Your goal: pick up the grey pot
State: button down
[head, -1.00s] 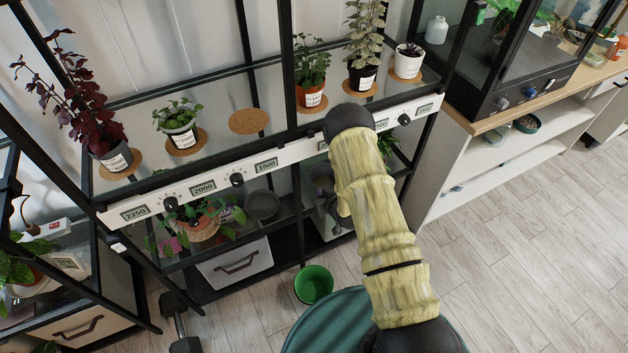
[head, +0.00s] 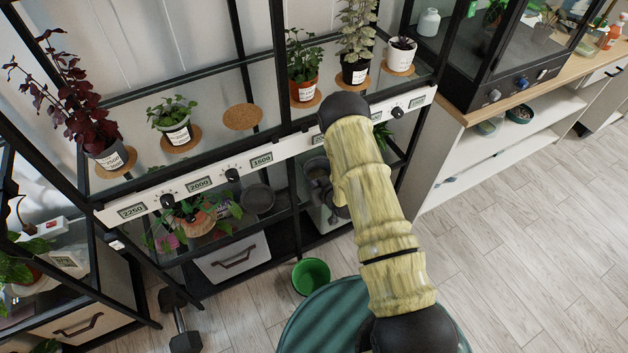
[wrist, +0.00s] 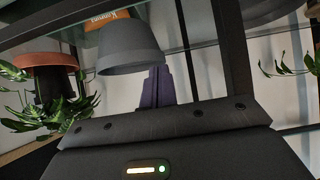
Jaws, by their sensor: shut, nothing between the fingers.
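A plain grey pot (wrist: 131,48) shows large in the wrist view, its wide end lower in the picture. In the head view, an empty-looking dark grey pot (head: 258,198) stands on the lower shelf of the rack; I cannot tell for sure that it is the same one. My gripper (wrist: 158,72) shows in the wrist view as a narrow dark purple shape, fingers together and empty. Its tips appear at the pot's lower right edge; I cannot tell whether they touch. In the head view, my gripper is hidden behind my arm and the rack.
A plant in a terracotta pot (head: 198,224) sits left of the grey pot. Black rack posts and a white control rail (head: 300,143) stand in front of the lower shelf. A green bucket (head: 311,276) and a dumbbell (head: 180,322) are on the floor. Open floor lies at right.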

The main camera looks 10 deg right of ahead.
jog(key=s+d, duration=0.4)
jog(key=s, duration=0.7)
jog(key=shift+r, duration=0.3)
jog(key=shift+d, duration=0.1)
